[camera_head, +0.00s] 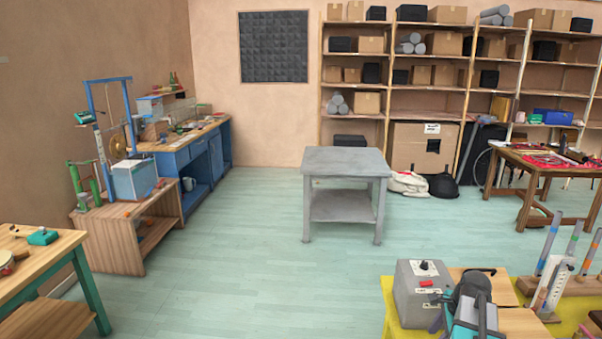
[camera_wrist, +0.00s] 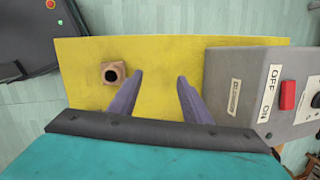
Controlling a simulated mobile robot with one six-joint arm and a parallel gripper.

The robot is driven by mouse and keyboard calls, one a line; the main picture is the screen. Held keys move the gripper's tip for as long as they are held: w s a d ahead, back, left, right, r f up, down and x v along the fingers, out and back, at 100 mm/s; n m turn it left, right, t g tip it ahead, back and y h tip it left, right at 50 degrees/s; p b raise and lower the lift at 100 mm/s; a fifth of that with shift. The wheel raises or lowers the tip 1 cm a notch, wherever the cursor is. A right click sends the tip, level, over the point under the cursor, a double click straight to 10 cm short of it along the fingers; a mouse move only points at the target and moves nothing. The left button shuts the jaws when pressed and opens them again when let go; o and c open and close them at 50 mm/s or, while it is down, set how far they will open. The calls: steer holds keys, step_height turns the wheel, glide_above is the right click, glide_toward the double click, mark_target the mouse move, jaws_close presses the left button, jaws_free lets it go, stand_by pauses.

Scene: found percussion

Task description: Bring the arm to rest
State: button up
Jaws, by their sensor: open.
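My gripper (camera_wrist: 158,76) shows in the wrist view with its two purple-grey fingers apart and nothing between them. It is above a yellow surface (camera_wrist: 235,85). A small wooden block with a dark round hole (camera_wrist: 113,73) sits on that surface, just left of the left finger. A grey control box (camera_wrist: 262,85) with a red switch and OFF/ON labels stands right of the fingers, apart from them. In the head view, my dark and teal wrist (camera_head: 472,310) is at the lower right, beside the same grey box (camera_head: 418,295), and partly hides the worktop.
Tubes in a wooden rack (camera_head: 565,285) stand close to the right of my arm. A grey table (camera_head: 345,160) stands mid-room with a bare top. Benches line the left, and a cluttered wooden table (camera_head: 540,165) is at the right. The floor between is clear.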

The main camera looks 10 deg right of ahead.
steer(key=w+a+f+n+g, duration=0.1)
steer(key=a+f+n, duration=0.55)
steer(key=a, duration=0.65)
steer(key=a+f+n+g+h, duration=0.1)
steer(key=a+f+n, duration=0.3)
steer(key=a+n, duration=0.7)
steer(key=w+a+f+n+g, duration=0.1)
steer(key=a+f+n, duration=0.45)
steer(key=a, duration=0.85)
steer(key=s+f+g+b, duration=0.4)
steer(key=s+f+g, duration=0.1)
steer(key=s+f, duration=1.7)
steer(key=s+a, duration=0.1)
steer(key=s, duration=0.3)
steer(key=shift+f+n+b, duration=0.2)
steer(key=shift+n+b, duration=0.15)
steer(key=shift+n, duration=0.05)
steer(key=shift+w, duration=0.1)
steer(key=c, duration=0.3)
